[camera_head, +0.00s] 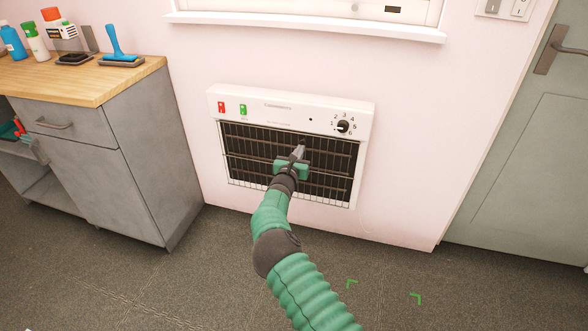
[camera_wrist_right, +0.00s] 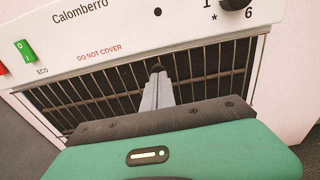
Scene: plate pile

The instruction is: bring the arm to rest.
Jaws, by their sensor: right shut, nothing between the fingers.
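My right gripper (camera_head: 299,152) is at the end of my green arm, stretched forward in front of a white wall heater (camera_head: 290,102). In the right wrist view the gripper (camera_wrist_right: 157,72) is shut and empty, its fingers together before the heater's dark grille (camera_wrist_right: 95,97). I cannot tell whether the fingertips touch the grille. My left gripper is in neither view.
A grey cabinet (camera_head: 120,170) with a wooden top (camera_head: 85,77) stands at the left, holding bottles and a blue-handled tool (camera_head: 115,42). A grey-green door (camera_head: 530,170) is at the right. Dark floor (camera_head: 200,280) lies open, with green corner marks (camera_head: 352,283).

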